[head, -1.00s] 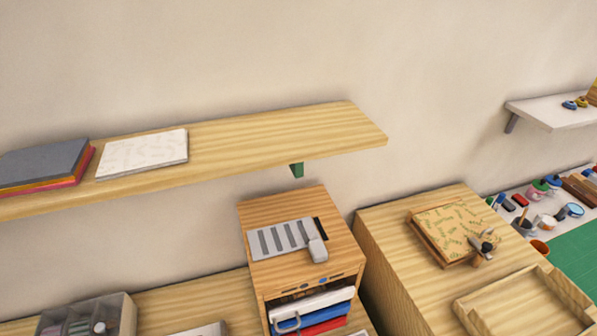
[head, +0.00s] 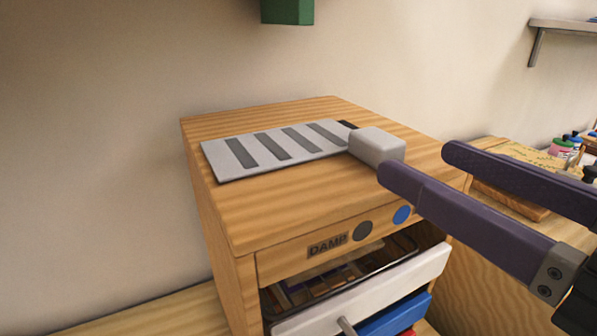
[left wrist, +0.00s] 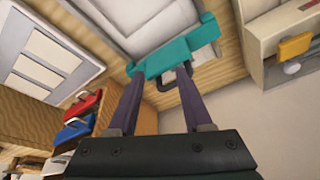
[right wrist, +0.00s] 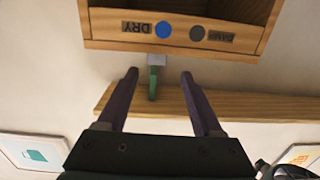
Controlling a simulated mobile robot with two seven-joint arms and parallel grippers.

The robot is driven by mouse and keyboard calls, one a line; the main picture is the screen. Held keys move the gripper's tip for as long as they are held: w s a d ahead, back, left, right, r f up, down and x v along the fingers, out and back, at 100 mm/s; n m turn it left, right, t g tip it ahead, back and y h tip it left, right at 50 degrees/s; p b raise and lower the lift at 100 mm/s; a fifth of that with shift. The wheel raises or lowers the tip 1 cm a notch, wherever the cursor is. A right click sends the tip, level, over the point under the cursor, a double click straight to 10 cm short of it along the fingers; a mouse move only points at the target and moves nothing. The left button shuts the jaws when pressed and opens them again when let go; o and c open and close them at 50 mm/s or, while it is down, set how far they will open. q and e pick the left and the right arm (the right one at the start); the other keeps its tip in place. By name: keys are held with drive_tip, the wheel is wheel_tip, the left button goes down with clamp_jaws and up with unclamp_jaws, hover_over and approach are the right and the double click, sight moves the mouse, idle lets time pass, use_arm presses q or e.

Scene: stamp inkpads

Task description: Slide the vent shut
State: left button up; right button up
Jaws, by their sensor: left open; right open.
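The vent (head: 278,147) is a light grey slotted plate on top of a wooden cabinet (head: 230,215). Its blocky grey knob (head: 376,147) is at the plate's right end. A small dark strip of opening shows behind the knob. My right gripper (head: 412,160) is open and empty, its fingertips just right of the knob; the near one looks close to it, and contact is unclear. In the right wrist view the knob (right wrist: 157,60) shows ahead, between the open fingers. My left gripper (left wrist: 160,72) is open, with a teal piece (left wrist: 175,55) at its fingertips; whether they touch is unclear.
The cabinet front bears a DAMP label (head: 327,245), a grey dot and a blue dot (head: 403,215). White, blue and red fronts stick out below. A green bracket (head: 287,10) hangs above. A wooden surface with more items stands at the right.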

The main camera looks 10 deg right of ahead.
sight(357, 132)
drive_tip(key=shift+w+f+t, duration=0.3)
drive_tip(key=shift+w+f, duration=0.1)
drive_tip(key=shift+w, duration=0.2)
drive_tip(key=x, duration=0.9)
drive_tip(key=shift+w+f+p, duration=0.1)
drive_tip(key=shift+w+p, duration=0.05)
drive_tip(key=shift+p, duration=0.25)
drive_tip(key=shift+c, duration=0.3)
clamp_jaws()
